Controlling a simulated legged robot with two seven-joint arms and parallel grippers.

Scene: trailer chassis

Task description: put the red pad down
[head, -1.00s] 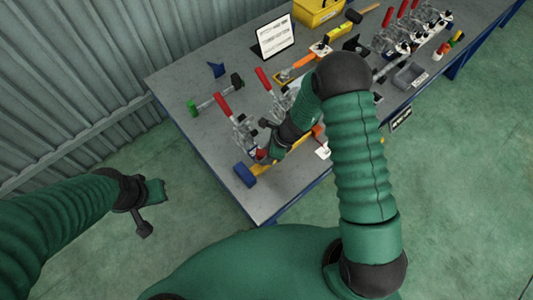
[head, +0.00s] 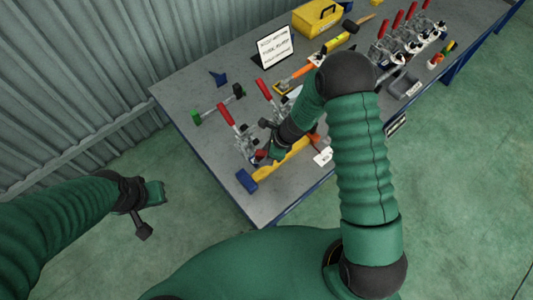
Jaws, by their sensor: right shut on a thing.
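The red pad (head: 261,155) is a small red piece at the tip of my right gripper (head: 268,154), low over the near left part of the workbench, beside the toggle clamps. My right gripper is shut on it; the arm hides part of the grip, and I cannot tell whether the pad touches the bench. My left gripper (head: 155,193) hangs over the green floor to the left of the bench, away from the pad, with nothing visible in it. Its finger gap is too small to make out.
Red-handled toggle clamps (head: 240,140) stand close behind the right gripper. A blue-ended yellow tool (head: 247,180) lies just in front. Bare bench (head: 207,156) lies to the left.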

